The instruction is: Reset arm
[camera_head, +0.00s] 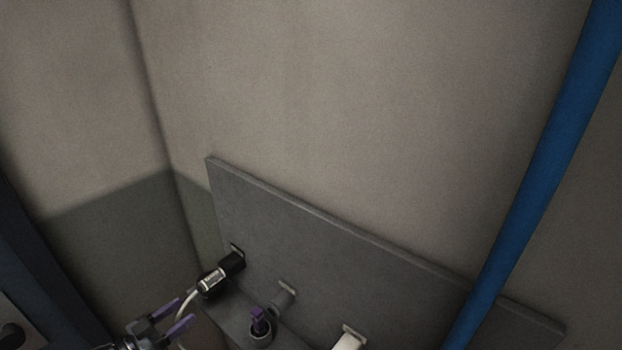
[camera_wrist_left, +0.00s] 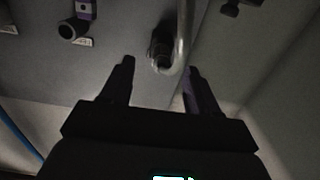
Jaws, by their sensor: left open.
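My left gripper (camera_head: 187,308) is at the lower left of the head view, its two purple-sided fingers spread apart. It points toward a grey panel (camera_head: 330,235). In the left wrist view the open fingers (camera_wrist_left: 160,66) show dark, with no object clamped between them. Past their tips is a black fitting with a pale curved hose (camera_wrist_left: 183,35). In the head view this fitting (camera_head: 213,281) sticks out from the panel, and its pale hose bends down close to the fingers. I cannot tell whether they touch. My right gripper is in neither view.
A holder with a purple part (camera_head: 258,322) stands right of the fitting. A grey peg (camera_head: 282,298) and a cream fitting (camera_head: 349,340) stick out farther right. A blue pole (camera_head: 545,165) crosses the right side. Bare walls (camera_head: 340,90) rise behind.

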